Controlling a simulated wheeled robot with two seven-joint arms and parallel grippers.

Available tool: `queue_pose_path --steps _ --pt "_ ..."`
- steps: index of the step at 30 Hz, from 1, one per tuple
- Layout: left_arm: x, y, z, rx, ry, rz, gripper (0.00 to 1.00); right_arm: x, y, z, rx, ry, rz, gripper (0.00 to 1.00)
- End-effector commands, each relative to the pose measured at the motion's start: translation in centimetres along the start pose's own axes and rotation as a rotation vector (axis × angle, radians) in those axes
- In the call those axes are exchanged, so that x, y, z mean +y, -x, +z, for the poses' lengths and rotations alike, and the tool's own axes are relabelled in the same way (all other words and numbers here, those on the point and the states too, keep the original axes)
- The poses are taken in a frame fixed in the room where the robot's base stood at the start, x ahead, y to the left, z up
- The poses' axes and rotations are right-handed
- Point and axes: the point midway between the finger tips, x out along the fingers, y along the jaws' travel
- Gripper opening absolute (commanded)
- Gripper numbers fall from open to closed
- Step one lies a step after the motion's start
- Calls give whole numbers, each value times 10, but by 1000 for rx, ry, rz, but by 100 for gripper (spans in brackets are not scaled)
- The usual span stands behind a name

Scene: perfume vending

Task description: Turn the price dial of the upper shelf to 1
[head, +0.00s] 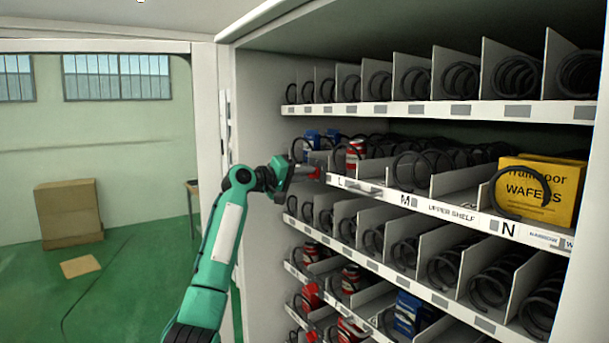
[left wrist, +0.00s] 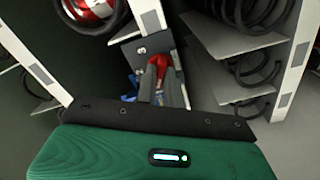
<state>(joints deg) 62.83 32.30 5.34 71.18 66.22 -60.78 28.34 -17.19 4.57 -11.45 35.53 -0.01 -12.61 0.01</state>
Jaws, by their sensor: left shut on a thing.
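The upper shelf (head: 450,212) is the pulled-out shelf, with the words UPPER SHELF and the letters L, M and N on its white front rail. A red part (head: 316,174), which looks like the price dial, is at the left end of this rail. My left gripper (head: 308,172) reaches it from the left and is shut on it. In the left wrist view the red dial (left wrist: 157,72) shows between the fingers of the gripper (left wrist: 160,92), against a grey plate. My right gripper is not in view.
A yellow wafers box (head: 540,188) stands at the right of the upper shelf among black coils. A shelf of empty coils (head: 440,112) is above, and more shelves with red and blue goods are below. The white cabinet side (head: 262,130) is close to my left arm.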

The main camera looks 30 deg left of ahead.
Motion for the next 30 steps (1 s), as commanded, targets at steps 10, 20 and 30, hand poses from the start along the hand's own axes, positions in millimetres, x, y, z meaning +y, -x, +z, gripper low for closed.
queue_pose_path --steps 10,20,30 --pt "1 0 -1 3 0 2 31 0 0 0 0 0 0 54" --pt "-3 12 0 2 -1 0 31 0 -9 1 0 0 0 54" --pt "-6 85 2 5 -3 0 31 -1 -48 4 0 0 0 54"
